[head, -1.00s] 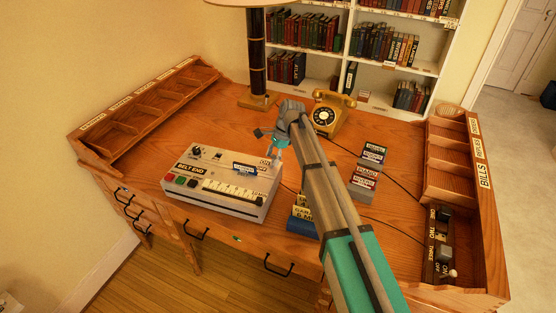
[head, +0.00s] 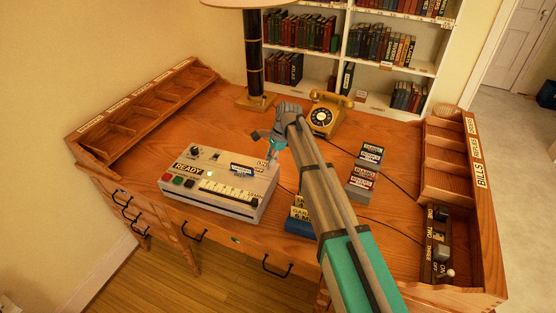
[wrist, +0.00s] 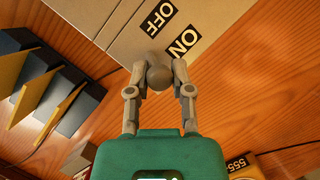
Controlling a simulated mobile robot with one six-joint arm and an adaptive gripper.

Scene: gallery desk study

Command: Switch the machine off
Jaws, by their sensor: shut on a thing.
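The machine (head: 235,206) is a pale grey box on the desk, with coloured buttons, a row of white keys and a display reading READY. Its ON and OFF labels are at its back right corner, and they show large in the wrist view on the machine's top (wrist: 118,22). My gripper (head: 271,160) is at that corner. In the wrist view my gripper (wrist: 158,82) is shut on a round grey switch knob (wrist: 158,76), beside the ON and OFF labels. The knob's stem is hidden, so I cannot tell which way the switch is set.
A yellow telephone (head: 325,117) and a lamp (head: 255,60) stand behind. A blue card holder (head: 300,224) is right of the machine. Another switch box (head: 437,250) is at the desk's right. Desk left of the machine is clear.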

